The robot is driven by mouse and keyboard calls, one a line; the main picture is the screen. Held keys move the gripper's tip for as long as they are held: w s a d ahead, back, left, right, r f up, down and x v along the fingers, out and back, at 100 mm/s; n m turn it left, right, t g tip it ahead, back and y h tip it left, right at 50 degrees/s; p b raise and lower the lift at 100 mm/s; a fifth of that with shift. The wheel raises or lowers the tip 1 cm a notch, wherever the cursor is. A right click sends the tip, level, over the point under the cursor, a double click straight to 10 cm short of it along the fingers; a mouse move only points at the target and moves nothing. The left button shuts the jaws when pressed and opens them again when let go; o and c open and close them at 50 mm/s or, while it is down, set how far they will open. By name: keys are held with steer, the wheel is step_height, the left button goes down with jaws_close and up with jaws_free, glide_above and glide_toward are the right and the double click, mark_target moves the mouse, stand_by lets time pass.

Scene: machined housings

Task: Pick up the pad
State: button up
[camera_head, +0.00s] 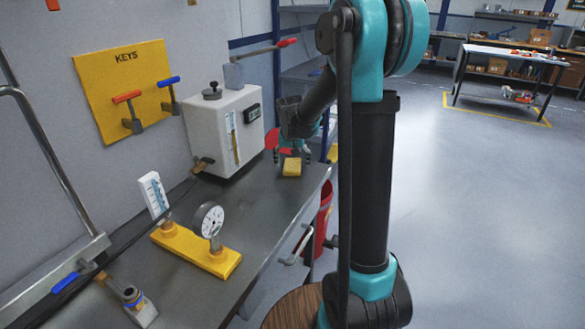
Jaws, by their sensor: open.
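A small yellow block, which looks like the pad (292,168), lies on the grey bench near its far right edge, just right of the white box. My gripper (292,156) points down over it and is open. One finger shows to the left of the pad's top and one to the right. The pad rests on the bench. I cannot tell whether the fingers touch it or how low they reach beside it.
The grey bench (270,215) carries a white tank (213,137) and a yellow base (195,250) with a dial gauge (209,220). A valve fitting (132,297) sits at the front left. A red bin (323,215) stands beside the bench. Floor to the right is clear.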

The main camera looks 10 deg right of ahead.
mark_target(292, 165)
steer(key=shift+f, duration=0.1)
steer(key=shift+c, duration=0.3)
steer(key=c, duration=1.1)
step_height(292, 165, up, 10)
steer(key=shift+r, duration=0.1)
